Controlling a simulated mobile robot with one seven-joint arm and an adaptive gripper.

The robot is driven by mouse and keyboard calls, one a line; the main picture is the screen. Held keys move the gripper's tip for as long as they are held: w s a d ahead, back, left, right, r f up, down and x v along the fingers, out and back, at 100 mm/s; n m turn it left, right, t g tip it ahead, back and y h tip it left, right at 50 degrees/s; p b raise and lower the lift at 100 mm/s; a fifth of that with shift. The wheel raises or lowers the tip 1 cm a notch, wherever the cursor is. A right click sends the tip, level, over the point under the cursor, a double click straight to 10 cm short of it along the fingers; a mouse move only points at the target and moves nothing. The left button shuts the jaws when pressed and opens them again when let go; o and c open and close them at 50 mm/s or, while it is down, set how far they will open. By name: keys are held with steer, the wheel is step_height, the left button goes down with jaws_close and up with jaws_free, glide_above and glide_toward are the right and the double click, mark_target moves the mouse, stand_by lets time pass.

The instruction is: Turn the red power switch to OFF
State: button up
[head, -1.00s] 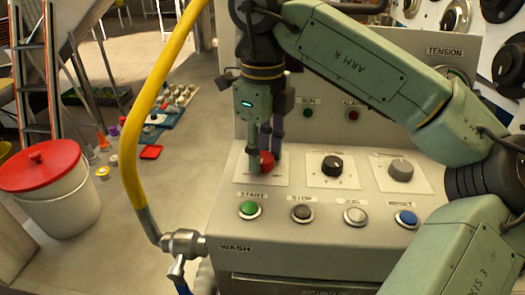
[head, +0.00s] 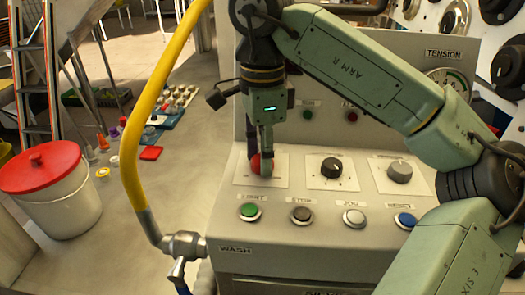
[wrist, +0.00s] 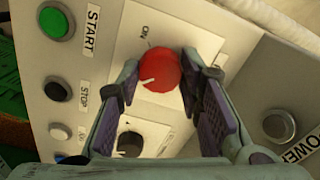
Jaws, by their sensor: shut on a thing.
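The red power switch (wrist: 160,70) is a round knob on a white plate of the control panel. Its white pointer line points to the lower left in the wrist view, and "ON" is printed above it there. No OFF mark is readable. In the head view the red knob (head: 254,164) shows partly behind my fingers. My gripper (head: 262,162) points down over it and is shut on the knob, one finger on each side.
A black knob (head: 331,168) and a grey knob (head: 399,171) sit to the right. The green START button (head: 249,211) and other buttons line the front. A yellow hose (head: 134,130) rises at the panel's left.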

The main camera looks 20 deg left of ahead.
steer(key=shift+n, duration=0.3)
stand_by(0.4)
steer(key=o, duration=1.2)
steer(key=shift+r, duration=3.8)
steer(key=shift+s+f, duration=0.1)
